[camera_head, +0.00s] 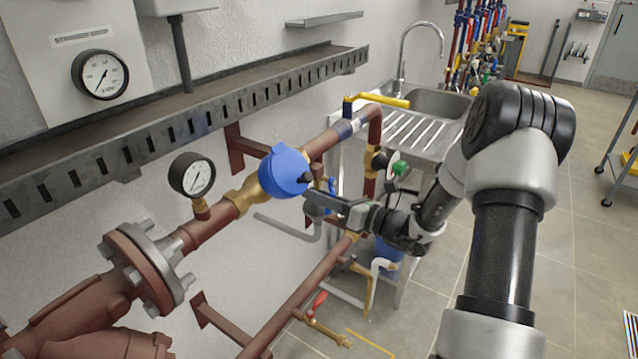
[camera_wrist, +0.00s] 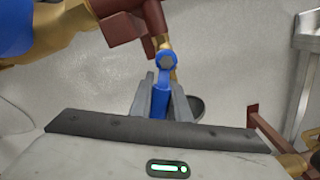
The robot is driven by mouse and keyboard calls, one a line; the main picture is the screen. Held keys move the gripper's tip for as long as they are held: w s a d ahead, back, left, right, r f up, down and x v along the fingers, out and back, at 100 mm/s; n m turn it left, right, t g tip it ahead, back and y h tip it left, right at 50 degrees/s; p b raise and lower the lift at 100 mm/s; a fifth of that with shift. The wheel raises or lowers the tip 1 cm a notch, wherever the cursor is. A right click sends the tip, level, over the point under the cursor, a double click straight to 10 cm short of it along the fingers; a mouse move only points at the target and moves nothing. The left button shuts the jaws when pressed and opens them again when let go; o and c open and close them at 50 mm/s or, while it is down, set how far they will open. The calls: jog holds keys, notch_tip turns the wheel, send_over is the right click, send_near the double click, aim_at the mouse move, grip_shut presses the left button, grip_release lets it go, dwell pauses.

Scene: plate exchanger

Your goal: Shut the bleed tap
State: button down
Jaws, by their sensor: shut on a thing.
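The bleed tap appears to be the small tap with a blue lever (camera_wrist: 160,98) and a brass body in the wrist view. A blue hub with a bolt forms its pivot, and the lever extends from it toward my gripper. My gripper (camera_wrist: 161,108) is shut on this lever, with one finger on each side. In the head view my gripper (camera_head: 322,198) is beside the pipe, just right of the large blue round fitting. Only bits of the blue lever (camera_head: 332,186) show there; the fingers hide the rest.
A grey cup or funnel (camera_wrist: 197,106) sits behind the fingers. The large blue round fitting (camera_head: 284,172) and a pressure gauge (camera_head: 192,174) are close on the left. A red-handled tap (camera_head: 318,302) is below, and a yellow lever (camera_head: 380,99) is above. Open floor lies right.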

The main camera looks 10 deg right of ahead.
jog(key=shift+s+a+r+m+p, duration=0.3)
jog(key=shift+r+m+p, duration=0.3)
jog(key=shift+m+p, duration=1.5)
jog(key=shift+s+a+r+m+p, duration=0.3)
jog(key=shift+r+m+p, duration=0.25)
jog(key=shift+m+p, duration=1.6)
jog(key=shift+s+a+r+m+p, duration=0.45)
jog(key=shift+m+p, duration=0.9)
jog(key=shift+p, duration=1.45)
jog(key=shift+w+d+r, duration=0.15)
jog(key=c, duration=1.7)
grip_release()
jog(key=shift+o, duration=0.2)
jog(key=shift+r, duration=0.1)
